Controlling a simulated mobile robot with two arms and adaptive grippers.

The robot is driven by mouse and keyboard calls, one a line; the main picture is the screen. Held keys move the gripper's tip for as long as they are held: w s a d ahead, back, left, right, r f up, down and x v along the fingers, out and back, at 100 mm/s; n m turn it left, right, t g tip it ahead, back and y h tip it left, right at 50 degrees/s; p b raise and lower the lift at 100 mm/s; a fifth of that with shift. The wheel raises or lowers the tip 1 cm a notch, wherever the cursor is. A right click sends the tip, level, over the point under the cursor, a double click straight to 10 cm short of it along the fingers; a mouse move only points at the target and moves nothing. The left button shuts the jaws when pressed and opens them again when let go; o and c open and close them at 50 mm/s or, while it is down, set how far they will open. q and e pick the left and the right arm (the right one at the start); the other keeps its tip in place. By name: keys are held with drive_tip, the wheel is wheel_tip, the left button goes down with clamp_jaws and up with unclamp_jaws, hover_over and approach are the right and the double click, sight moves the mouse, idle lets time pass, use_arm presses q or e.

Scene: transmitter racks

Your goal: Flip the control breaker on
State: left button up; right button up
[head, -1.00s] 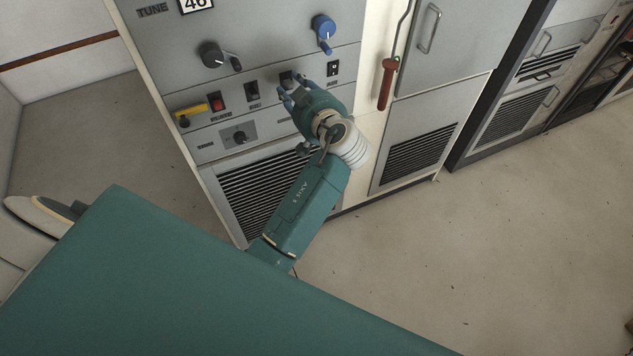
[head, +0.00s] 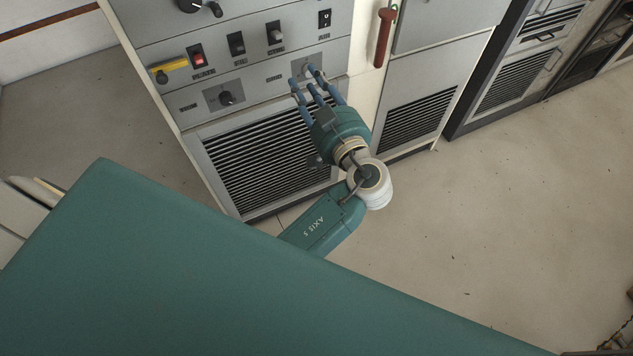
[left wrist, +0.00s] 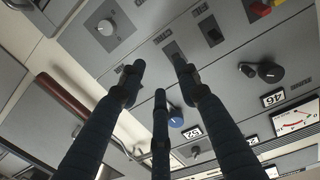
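A grey rack panel (head: 185,107) carries a row of switches: a red-lit switch (head: 197,57), a dark switch (head: 236,44), a switch with a lighter lever (head: 274,33) and a small black-and-white switch (head: 325,18). My left gripper (head: 309,84) is open and empty, below the row and close to a lower-panel knob (head: 303,69). In the left wrist view, its three fingers (left wrist: 157,75) are spread apart, with a dark switch (left wrist: 211,30) beyond them. My right gripper is out of view.
A rotary knob (head: 226,98) sits lower on the panel, above a slatted vent (head: 265,160). A red handle (head: 383,38) hangs on the cream strip to the right. More racks stand further right, and the floor (head: 450,230) before them is open.

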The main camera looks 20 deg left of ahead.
use_arm(q)
drive_tip(key=s+d+f+m+g+h+p, duration=0.1)
drive_tip(key=f+m+h, duration=0.3)
drive_tip(key=f, duration=1)
drive_tip(key=s+d+f+m+g+h+p, duration=0.2)
drive_tip(key=s+d+f+m+h+p, duration=0.1)
drive_tip(key=f, duration=1.2)
drive_tip(key=s+m, duration=0.1)
drive_tip(key=m, duration=0.1)
drive_tip(key=shift+f+m+g+h+p, duration=0.3)
drive_tip(key=shift+h+p, duration=0.05)
drive_tip(key=shift+h, duration=0.05)
drive_tip(key=shift+s, duration=0.1)
drive_tip(key=s+f+m+g+h, duration=0.25)
drive_tip(key=s+f+g, duration=0.25)
drive_tip(key=s+f, duration=1.5)
drive_tip(key=s+a+f+g+h, duration=0.1)
drive_tip(key=s+f, duration=0.2)
drive_tip(key=s, duration=0.7)
drive_tip(key=s+a+f+n+g+h, duration=0.1)
drive_tip(key=s+f, duration=0.3)
drive_tip(key=s, duration=0.7)
drive_tip(key=shift+a, duration=0.65)
drive_tip(key=shift+h, duration=0.25)
